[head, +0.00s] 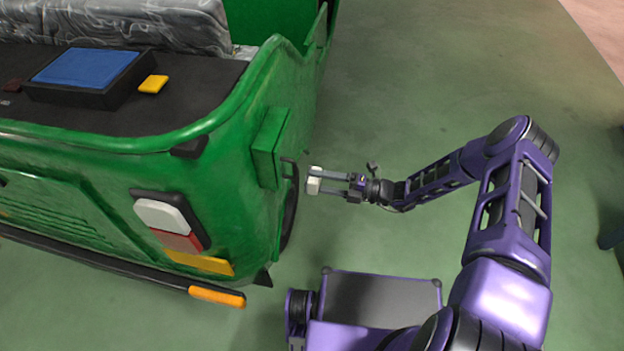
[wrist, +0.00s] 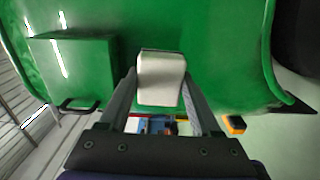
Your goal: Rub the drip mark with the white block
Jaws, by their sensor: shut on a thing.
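The white block (head: 313,183) is pinched between the fingertips of my gripper (head: 320,182), to the right of the green rickshaw's rear side. In the wrist view the block (wrist: 161,80) is between the two fingers, in front of the green body panel (wrist: 225,60). I cannot tell whether it touches the panel; in the head view a gap shows between it and the green body. I cannot make out the drip mark for certain. Pale streaks show on the green at the left of the wrist view, but they may be glare.
A blue-topped tray (head: 84,72) and a yellow block (head: 153,84) are on the rickshaw's black deck (head: 140,117). The floor (head: 420,70) behind is clear.

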